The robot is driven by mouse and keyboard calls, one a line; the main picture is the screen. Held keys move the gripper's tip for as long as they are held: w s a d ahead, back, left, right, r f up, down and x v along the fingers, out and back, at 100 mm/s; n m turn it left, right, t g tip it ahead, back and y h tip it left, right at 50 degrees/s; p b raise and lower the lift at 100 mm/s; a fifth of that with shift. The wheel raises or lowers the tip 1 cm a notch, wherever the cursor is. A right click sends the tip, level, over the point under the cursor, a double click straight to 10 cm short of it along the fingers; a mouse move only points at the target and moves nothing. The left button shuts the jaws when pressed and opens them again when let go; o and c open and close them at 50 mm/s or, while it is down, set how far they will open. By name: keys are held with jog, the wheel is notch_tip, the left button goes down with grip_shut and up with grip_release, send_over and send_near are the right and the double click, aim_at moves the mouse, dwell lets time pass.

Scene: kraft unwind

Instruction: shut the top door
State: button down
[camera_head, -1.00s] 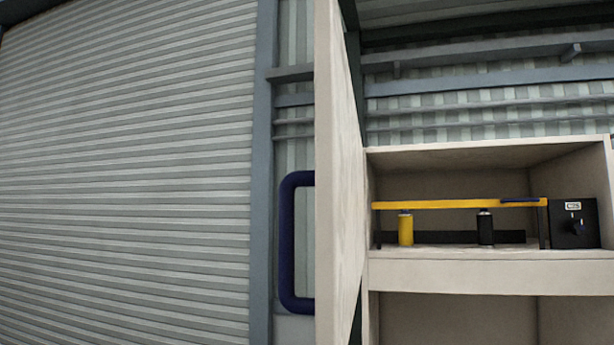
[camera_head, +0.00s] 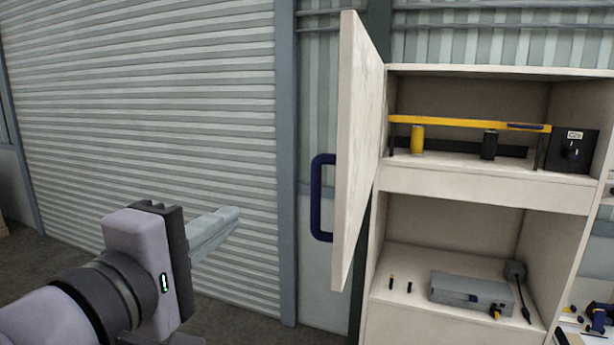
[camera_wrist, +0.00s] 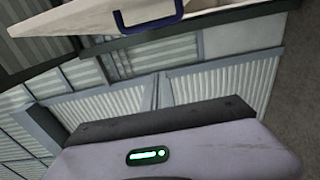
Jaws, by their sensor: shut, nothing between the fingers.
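The top door (camera_head: 361,140) is a pale panel hinged at the left side of the cabinet's upper part. It stands open, swung out toward me. Its dark blue handle (camera_head: 317,198) is on the outer face, at the left. In the wrist view the door (camera_wrist: 95,14) and its handle (camera_wrist: 150,24) show at the top. My gripper (camera_head: 232,217) is at the lower left in the head view, its fingers shut and empty. It is left of the handle and apart from it. The fingers are not visible in the wrist view.
The upper shelf (camera_head: 480,187) holds a yellow-barred rack (camera_head: 470,123) and a black box (camera_head: 572,150). The lower compartment holds a grey case (camera_head: 470,290) and small tools. A corrugated shutter (camera_head: 150,110) is behind my arm. Open space lies between my gripper and the door.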

jog(key=w+d+p, duration=0.2)
jog(key=w+d, duration=0.5)
jog(key=d, duration=0.1)
jog(key=shift+d+r, duration=0.15)
jog(key=shift+r, duration=0.2)
jog(key=shift+w, duration=0.1)
